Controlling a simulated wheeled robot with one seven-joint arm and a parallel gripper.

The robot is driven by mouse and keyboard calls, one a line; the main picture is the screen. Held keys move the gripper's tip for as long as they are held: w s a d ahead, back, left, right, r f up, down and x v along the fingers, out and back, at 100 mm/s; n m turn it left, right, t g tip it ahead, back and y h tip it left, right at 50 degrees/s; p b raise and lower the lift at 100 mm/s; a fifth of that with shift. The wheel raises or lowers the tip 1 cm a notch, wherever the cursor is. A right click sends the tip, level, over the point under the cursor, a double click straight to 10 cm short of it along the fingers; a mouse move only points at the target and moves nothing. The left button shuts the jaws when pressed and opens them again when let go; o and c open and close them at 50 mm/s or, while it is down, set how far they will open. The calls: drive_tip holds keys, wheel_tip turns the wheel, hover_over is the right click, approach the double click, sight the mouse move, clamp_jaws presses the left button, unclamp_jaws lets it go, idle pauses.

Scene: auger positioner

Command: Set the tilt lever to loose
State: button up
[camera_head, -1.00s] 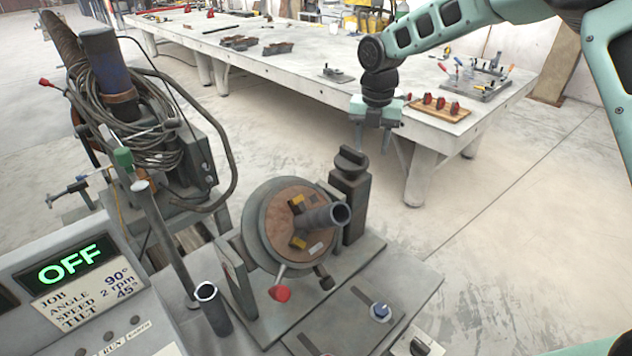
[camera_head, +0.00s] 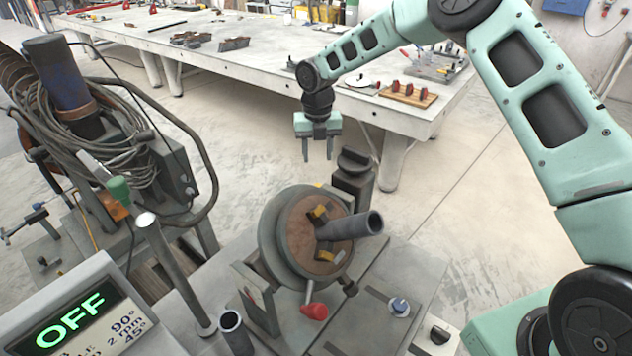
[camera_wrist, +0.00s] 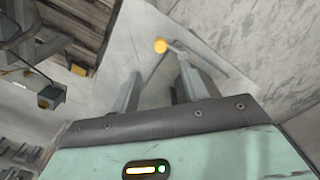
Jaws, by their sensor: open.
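The positioner has a round tilted faceplate (camera_head: 300,240) with a grey pipe (camera_head: 350,227) clamped on it. I cannot tell for sure which is the tilt lever. My gripper (camera_head: 318,152) is open and empty, pointing down behind and above the faceplate, apart from it. In the wrist view my open fingers (camera_wrist: 158,88) show an orange ball on a rod (camera_wrist: 161,46) beyond them; what it belongs to is unclear.
A display (camera_head: 75,320) reads OFF at the lower left. A cable-wrapped machine (camera_head: 100,130) stands left. A dark post (camera_head: 352,178) rises behind the faceplate. A long workbench (camera_head: 270,60) with tools crosses the back.

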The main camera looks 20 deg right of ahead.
sight(318, 185)
wheel_tip(318, 185, down, 11)
drive_tip(key=p, duration=0.2)
drive_tip(key=shift+f+p, duration=0.15)
drive_tip(key=shift+p, duration=0.15)
clamp_jaws()
